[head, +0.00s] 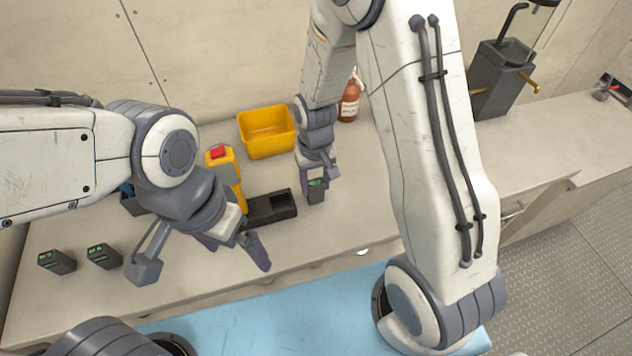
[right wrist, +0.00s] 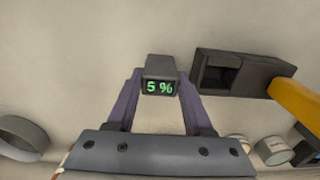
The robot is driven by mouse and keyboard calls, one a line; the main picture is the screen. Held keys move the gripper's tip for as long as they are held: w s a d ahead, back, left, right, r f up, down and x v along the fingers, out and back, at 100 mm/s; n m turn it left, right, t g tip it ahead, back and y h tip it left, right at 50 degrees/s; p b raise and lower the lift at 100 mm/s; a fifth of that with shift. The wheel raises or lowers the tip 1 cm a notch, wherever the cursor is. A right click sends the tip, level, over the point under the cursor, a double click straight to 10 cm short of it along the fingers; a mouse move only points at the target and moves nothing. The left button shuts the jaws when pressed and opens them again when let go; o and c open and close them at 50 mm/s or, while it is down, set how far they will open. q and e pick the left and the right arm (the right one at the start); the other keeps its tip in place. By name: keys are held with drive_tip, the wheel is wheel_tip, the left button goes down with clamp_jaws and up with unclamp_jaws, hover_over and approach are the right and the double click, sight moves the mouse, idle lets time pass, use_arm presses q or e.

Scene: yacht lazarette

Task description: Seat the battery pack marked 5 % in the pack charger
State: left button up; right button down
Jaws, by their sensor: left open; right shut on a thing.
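The battery pack (head: 316,192) is a small dark block with a green display, which reads 5 % in the right wrist view (right wrist: 160,86). My right gripper (head: 317,178) is shut on it, with one finger on each side. The pack is upright, just right of the charger; I cannot tell whether it touches the counter. The pack charger (head: 271,208) is a low dark block with an open, empty-looking bay, also seen in the right wrist view (right wrist: 240,74). My left gripper (head: 202,264) is open and empty near the counter's front edge, left of the charger.
Two other dark packs (head: 57,262) (head: 104,256) with green displays stand at the left. A yellow bin (head: 266,134) and brown bottle (head: 349,101) are further back. The counter right of the held pack is clear.

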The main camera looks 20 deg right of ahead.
drive_tip(key=shift+f, duration=0.4)
drive_tip(key=shift+f, duration=0.15)
drive_tip(key=shift+c, duration=1.4)
unclamp_jaws()
